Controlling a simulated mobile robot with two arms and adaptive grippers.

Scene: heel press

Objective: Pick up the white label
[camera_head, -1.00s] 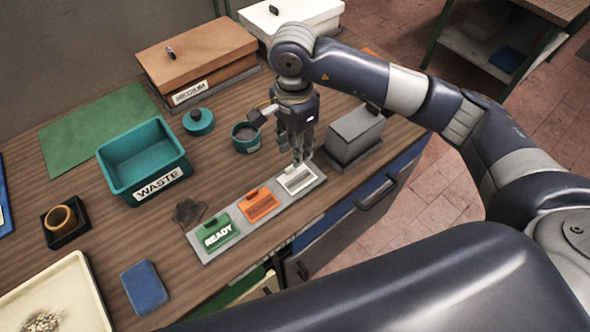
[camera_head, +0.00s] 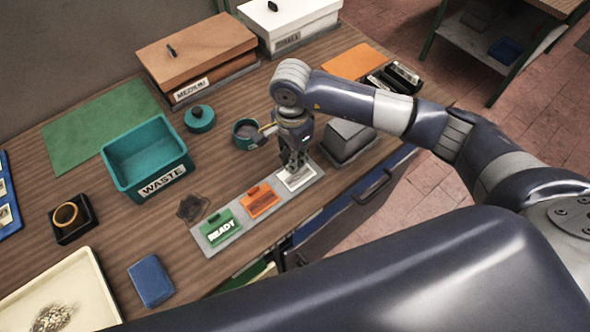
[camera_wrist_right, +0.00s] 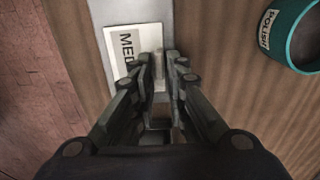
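The white label (camera_head: 300,179) lies at the right end of a grey strip (camera_head: 216,243), beside an orange label (camera_head: 262,200) and a green label reading READY (camera_head: 221,227). My right gripper (camera_head: 293,166) points down at the white label's far edge. In the right wrist view the label (camera_wrist_right: 124,46) shows the letters MED, and my fingers (camera_wrist_right: 166,62) cover its right part. The fingertips are close together with a narrow gap. Whether they pinch the label is hidden. My left gripper is not in view.
A grey box (camera_head: 348,137) stands close right of the gripper. A teal cup (camera_head: 246,134) stands just behind it, left. The teal WASTE bin (camera_head: 150,160), a lidded MEDIUM box (camera_head: 195,55) and a blue block (camera_head: 151,280) are farther off.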

